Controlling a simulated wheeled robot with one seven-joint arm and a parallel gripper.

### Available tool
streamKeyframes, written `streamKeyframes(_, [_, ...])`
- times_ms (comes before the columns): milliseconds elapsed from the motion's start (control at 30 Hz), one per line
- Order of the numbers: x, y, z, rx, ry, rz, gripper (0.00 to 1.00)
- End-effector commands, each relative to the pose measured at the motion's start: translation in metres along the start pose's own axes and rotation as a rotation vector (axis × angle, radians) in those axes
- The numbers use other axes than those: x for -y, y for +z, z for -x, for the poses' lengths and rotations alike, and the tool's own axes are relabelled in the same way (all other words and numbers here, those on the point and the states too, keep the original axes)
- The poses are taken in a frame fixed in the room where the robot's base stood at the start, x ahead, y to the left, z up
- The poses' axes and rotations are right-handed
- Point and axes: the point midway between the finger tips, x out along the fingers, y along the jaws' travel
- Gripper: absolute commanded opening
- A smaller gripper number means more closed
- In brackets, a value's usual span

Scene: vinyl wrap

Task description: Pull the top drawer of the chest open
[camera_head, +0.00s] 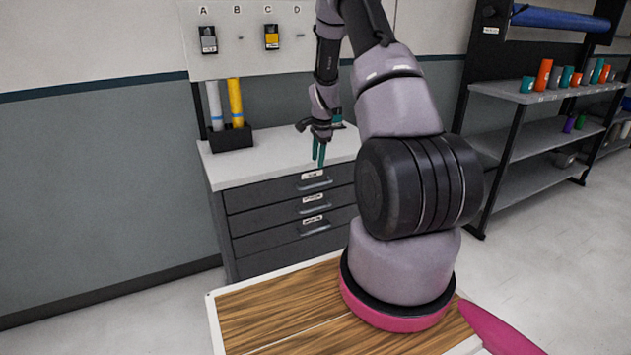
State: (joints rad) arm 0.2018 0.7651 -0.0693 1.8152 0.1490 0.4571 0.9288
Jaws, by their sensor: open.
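A dark grey chest (250,248) with a pale top stands ahead of me against the wall. It has three drawers, one above another, each with a small label and a bar handle. The top drawer (260,193) looks shut, and its handle (315,183) is in plain view. My gripper (318,160) has teal fingers pointing down. In the picture it is just above the top drawer's handle, near the chest's front edge, and open with nothing seen between the fingers. I cannot tell its exact distance from the handle. My arm hides the chest's right part.
A black holder (231,138) with a grey and a yellow roll stands on the chest top's left. A shelf rack (530,95) with several cups is at right. Clear floor (120,315) lies at left.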

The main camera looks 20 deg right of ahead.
Motion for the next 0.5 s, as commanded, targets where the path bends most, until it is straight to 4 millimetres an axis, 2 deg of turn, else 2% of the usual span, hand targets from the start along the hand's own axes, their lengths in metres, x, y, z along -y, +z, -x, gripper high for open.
streamKeyframes(500, [-0.001,0.0,-0.087,0.001,0.001,0.0,0.45])
